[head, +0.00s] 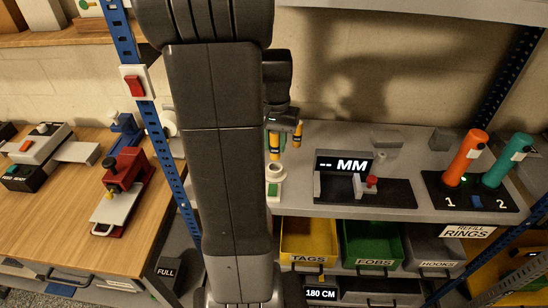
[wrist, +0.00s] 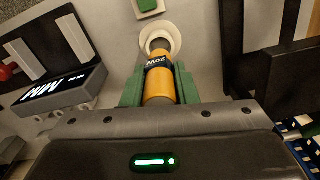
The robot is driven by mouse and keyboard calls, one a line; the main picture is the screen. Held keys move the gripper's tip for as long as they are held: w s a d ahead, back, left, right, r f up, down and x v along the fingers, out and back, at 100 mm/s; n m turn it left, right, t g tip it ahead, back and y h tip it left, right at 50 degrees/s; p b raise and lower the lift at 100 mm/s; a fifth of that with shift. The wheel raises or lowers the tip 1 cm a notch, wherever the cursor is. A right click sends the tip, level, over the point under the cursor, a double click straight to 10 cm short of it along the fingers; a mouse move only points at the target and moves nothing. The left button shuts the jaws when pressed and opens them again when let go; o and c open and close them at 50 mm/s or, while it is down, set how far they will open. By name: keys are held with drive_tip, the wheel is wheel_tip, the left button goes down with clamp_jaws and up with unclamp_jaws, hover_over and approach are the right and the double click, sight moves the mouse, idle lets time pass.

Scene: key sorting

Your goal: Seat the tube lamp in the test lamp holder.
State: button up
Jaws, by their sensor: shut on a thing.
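The tube lamp (wrist: 159,84) is an orange cylinder with a dark lettered band. In the wrist view it lies between the green fingers of my gripper (wrist: 158,92), which is shut on it. The test lamp holder (wrist: 175,40) is a white round socket straight beyond the lamp's far end. In the head view the lamp (head: 274,147) hangs upright below my gripper (head: 284,140), right over or at the holder (head: 275,170). I cannot tell whether the lamp's tip is inside the socket. My arm covers the area just left of the holder.
A green square (head: 272,189) sits in front of the holder. A gauge with an MM display (head: 343,164) stands to the right on the grey shelf. Orange (head: 466,158) and teal (head: 508,160) tubes stand farther right. Yellow (head: 306,238) and green bins are below the shelf edge.

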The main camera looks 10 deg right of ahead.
sight(275, 158)
drive_tip(key=shift+f, duration=2.9)
drive_tip(key=shift+f, duration=0.2)
drive_tip(key=o, duration=1)
wheel_tip(275, 158, up, 12)
drive_tip(key=shift+r, duration=0.25)
drive_tip(key=shift+f, duration=0.15)
